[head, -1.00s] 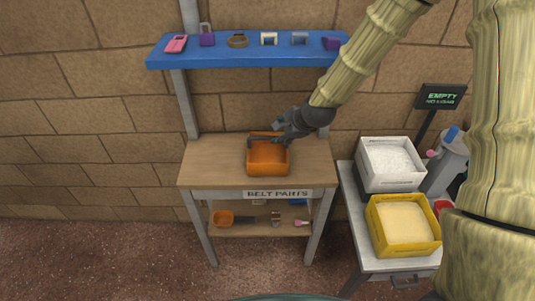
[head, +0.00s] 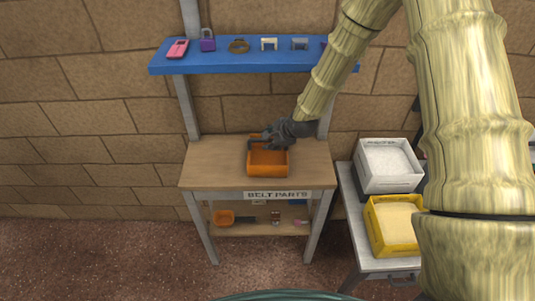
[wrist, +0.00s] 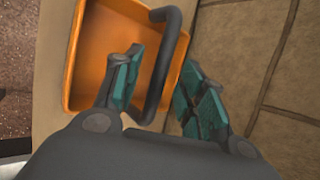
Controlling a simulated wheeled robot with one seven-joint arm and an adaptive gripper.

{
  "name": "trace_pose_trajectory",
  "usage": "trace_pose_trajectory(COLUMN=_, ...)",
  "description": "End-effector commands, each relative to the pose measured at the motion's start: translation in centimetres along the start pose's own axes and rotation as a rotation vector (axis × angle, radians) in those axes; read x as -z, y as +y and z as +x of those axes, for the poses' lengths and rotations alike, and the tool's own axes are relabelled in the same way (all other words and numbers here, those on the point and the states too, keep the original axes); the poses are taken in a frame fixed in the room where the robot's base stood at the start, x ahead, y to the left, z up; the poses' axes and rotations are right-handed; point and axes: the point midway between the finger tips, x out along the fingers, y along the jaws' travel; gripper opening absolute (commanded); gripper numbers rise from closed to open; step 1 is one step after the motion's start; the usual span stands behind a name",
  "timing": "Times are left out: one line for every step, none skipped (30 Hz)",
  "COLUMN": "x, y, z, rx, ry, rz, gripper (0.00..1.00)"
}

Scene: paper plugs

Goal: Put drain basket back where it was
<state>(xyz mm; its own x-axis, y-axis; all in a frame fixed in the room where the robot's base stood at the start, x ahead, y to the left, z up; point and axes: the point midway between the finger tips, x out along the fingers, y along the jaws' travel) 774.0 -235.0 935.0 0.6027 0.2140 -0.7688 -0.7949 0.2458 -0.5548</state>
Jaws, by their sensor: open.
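The orange drain basket (head: 268,172) with a dark handle sits on the wooden table top (head: 213,160), below the blue shelf. In the wrist view the basket (wrist: 88,62) looks empty in the part that shows. Its dark curved handle (wrist: 160,85) passes between my fingers. My gripper (head: 262,138) is at the back rim of the basket. In the wrist view my gripper (wrist: 160,76) is open, one teal-padded finger on each side of the handle. I cannot tell whether either finger touches it.
The blue shelf (head: 225,62) above holds several small items, including a pink one and a purple padlock. A lower shelf (head: 250,230) carries an orange scoop and other small things. A side table at right bears a white bin (head: 385,184) and a yellow bin (head: 385,250).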

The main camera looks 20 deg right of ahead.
Motion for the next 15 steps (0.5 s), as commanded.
trace_pose_trajectory(x=-0.1, y=-0.1, z=0.3, rx=-0.002, ry=0.001, rz=-0.002, gripper=0.41)
trace_pose_trajectory(x=-0.1, y=-0.1, z=0.6, rx=-0.002, ry=0.000, rz=-0.003, gripper=0.41)
trace_pose_trajectory(x=-0.1, y=-0.1, z=1.0, rx=-0.001, ry=0.000, rz=-0.002, gripper=0.41)
trace_pose_trajectory(x=-0.1, y=-0.1, z=1.3, rx=0.000, ry=0.001, rz=-0.001, gripper=0.41)
trace_pose_trajectory(x=-0.1, y=-0.1, z=1.6, rx=0.000, ry=0.001, rz=-0.001, gripper=0.41)
trace_pose_trajectory(x=0.0, y=-0.1, z=1.9, rx=0.000, ry=0.001, rz=-0.001, gripper=0.41)
trace_pose_trajectory(x=0.0, y=-0.1, z=2.1, rx=0.000, ry=0.001, rz=-0.001, gripper=0.41)
trace_pose_trajectory(x=0.0, y=-0.1, z=2.3, rx=0.000, ry=0.000, rz=-0.001, gripper=0.41)
trace_pose_trajectory(x=0.0, y=-0.1, z=2.5, rx=0.000, ry=0.000, rz=-0.001, gripper=0.41)
trace_pose_trajectory(x=0.0, y=-0.1, z=2.6, rx=0.000, ry=0.000, rz=-0.001, gripper=0.41)
trace_pose_trajectory(x=0.0, y=-0.1, z=2.7, rx=0.000, ry=0.000, rz=0.000, gripper=0.41)
trace_pose_trajectory(x=0.0, y=0.0, z=2.8, rx=0.000, ry=0.000, rz=0.000, gripper=0.41)
trace_pose_trajectory(x=0.0, y=0.0, z=2.9, rx=0.000, ry=0.000, rz=0.000, gripper=0.41)
trace_pose_trajectory(x=0.0, y=0.0, z=2.9, rx=0.000, ry=0.000, rz=0.000, gripper=0.41)
trace_pose_trajectory(x=0.0, y=0.0, z=2.9, rx=0.000, ry=0.000, rz=0.000, gripper=0.41)
